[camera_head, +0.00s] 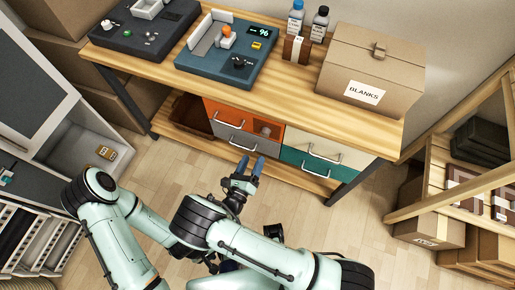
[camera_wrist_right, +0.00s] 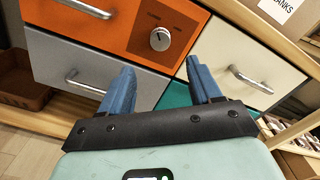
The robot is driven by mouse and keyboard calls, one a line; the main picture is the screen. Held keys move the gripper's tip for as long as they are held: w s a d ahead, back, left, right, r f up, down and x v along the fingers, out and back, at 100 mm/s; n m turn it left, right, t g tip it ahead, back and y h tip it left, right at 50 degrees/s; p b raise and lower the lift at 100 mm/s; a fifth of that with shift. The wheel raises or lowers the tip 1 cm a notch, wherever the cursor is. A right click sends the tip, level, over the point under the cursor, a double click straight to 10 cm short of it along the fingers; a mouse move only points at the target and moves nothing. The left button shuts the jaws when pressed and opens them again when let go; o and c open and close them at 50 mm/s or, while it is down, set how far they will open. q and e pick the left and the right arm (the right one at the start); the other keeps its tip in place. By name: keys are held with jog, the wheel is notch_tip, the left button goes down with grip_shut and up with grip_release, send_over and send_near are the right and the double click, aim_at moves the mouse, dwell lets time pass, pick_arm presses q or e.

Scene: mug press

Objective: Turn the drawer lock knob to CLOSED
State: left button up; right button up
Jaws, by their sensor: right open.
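The drawer lock knob (camera_wrist_right: 160,39) is a small round silver knob on a darker orange plate at the right end of the orange drawer front (camera_wrist_right: 95,25). A mark shows on its face, and the small lettering above it is too blurred to read. In the head view the knob (camera_head: 265,131) is tiny. My right gripper (camera_head: 251,163) is open and empty, with its blue fingers pointing at the drawers. In the right wrist view the knob lies beyond and between the fingertips (camera_wrist_right: 160,68), apart from them. My left gripper is not visible.
Below the orange drawer is a grey drawer (camera_head: 240,142); to the right are cream (camera_head: 315,145) and teal (camera_head: 305,162) drawers, with bar handles. The wooden bench (camera_head: 290,85) overhangs them, carrying a machine (camera_head: 215,65) and a BLANKS box (camera_head: 370,70).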

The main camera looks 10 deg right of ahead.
jog(key=shift+v, duration=1.35)
jog(key=s+d+f+m+g+h+p, duration=0.1)
jog(key=s+d+f+m+g, duration=0.45)
jog(key=s+d+g, duration=0.25)
jog(key=s+d+f+m+g+p, duration=0.1)
jog(key=s+d+f+m+g, duration=0.3)
jog(key=s+d+m+g, duration=0.35)
jog(key=s+a+f+m+g+y+p, duration=0.2)
jog(key=s+a+m+g+y, duration=0.45)
jog(key=s+m+y, duration=0.6)
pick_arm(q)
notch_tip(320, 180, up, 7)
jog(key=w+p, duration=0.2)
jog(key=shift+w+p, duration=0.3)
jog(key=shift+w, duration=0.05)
pick_arm(e)
jog(key=w+a+r+m+t+y, duration=0.1)
jog(key=w+m+t, duration=0.5)
jog(key=m, duration=0.8)
notch_tip(320, 180, up, 2)
jog(key=w+y, duration=0.1)
jog(key=w, duration=0.1)
jog(key=shift+w+r+m, duration=0.15)
jog(key=shift+w+m, duration=0.15)
jog(key=shift+m, duration=0.05)
jog(key=shift+a, duration=0.15)
